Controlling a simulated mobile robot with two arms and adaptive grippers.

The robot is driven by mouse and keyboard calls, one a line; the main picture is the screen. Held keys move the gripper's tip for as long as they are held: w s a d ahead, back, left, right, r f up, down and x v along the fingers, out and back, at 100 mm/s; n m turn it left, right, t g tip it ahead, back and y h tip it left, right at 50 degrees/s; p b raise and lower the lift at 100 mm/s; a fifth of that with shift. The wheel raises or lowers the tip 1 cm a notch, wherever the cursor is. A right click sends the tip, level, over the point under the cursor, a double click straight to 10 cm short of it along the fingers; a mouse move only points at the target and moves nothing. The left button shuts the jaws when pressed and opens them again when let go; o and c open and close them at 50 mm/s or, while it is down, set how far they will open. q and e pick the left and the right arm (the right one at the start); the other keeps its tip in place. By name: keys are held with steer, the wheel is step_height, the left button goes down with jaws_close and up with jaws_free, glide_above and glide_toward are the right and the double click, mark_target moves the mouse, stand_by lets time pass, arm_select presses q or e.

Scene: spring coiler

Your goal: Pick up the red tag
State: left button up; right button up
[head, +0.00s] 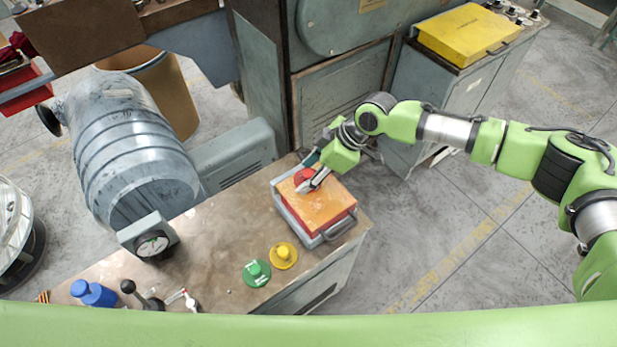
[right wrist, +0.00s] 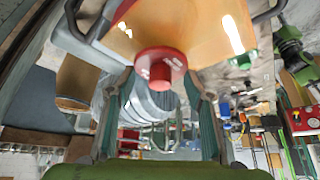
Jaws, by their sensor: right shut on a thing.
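The red tag (head: 304,175) is a round red disc with a knob, at the orange top of a metal-sided box (head: 325,207) on the bench. My right gripper (head: 309,184) reaches it from the upper right and is shut on it. In the right wrist view the red tag (right wrist: 160,66) shows between the two fingers of my right gripper (right wrist: 162,88), knob toward the camera. I cannot tell whether the disc still touches the box top. My left gripper is not in view.
A yellow tag (head: 283,255) and a green tag (head: 257,273) lie on the bench (head: 215,260) near the box. A dial gauge (head: 150,243), a blue knob (head: 93,293) and a black lever (head: 134,291) stand at left. A yellow case (head: 468,33) lies on the back cabinet.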

steer(key=shift+r+b, duration=0.45)
steer(key=shift+r, duration=0.2)
steer(key=s+d+r+b, duration=0.3)
steer(key=s+d+r, duration=0.3)
steer(key=s+r, duration=0.4)
steer(key=shift+s+d+b, duration=0.25)
steer(key=shift+s+b, duration=0.1)
steer(key=shift+s, duration=0.9)
